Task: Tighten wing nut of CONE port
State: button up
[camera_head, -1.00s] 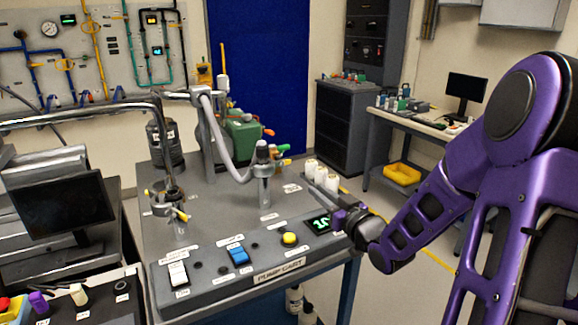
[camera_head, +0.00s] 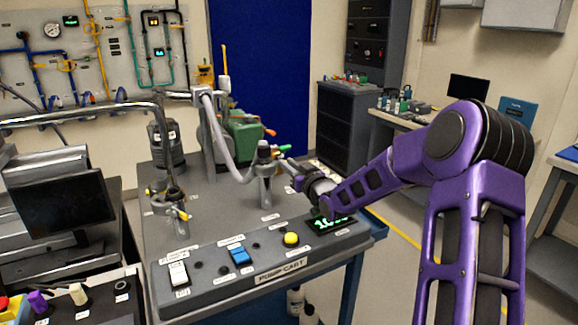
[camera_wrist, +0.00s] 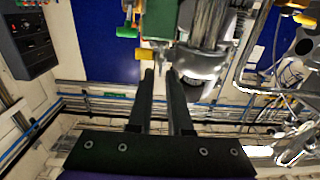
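The pump cart (camera_head: 222,199) carries a left port with a clamp and a yellow wing-shaped piece (camera_head: 181,214), and a middle port (camera_head: 265,178) with a grey hose on it. Port labels are too small to read, so I cannot tell which is CONE. My gripper (camera_head: 284,163) is just right of the middle port, above the cart top. In the wrist view my gripper (camera_wrist: 160,74) has two dark fingers with a narrow empty gap. A yellow piece (camera_wrist: 144,53) lies just beyond the tips, near a grey cylinder (camera_wrist: 202,64); I cannot tell if it is a wing nut.
The cart's front panel has a yellow button (camera_head: 291,239), a blue switch (camera_head: 239,256) and a green display. A green pump (camera_head: 243,138) stands behind the middle port. A monitor (camera_head: 68,212) stands at left. The cart top between the ports is clear.

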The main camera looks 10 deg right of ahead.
grip_shut()
dwell(1.5)
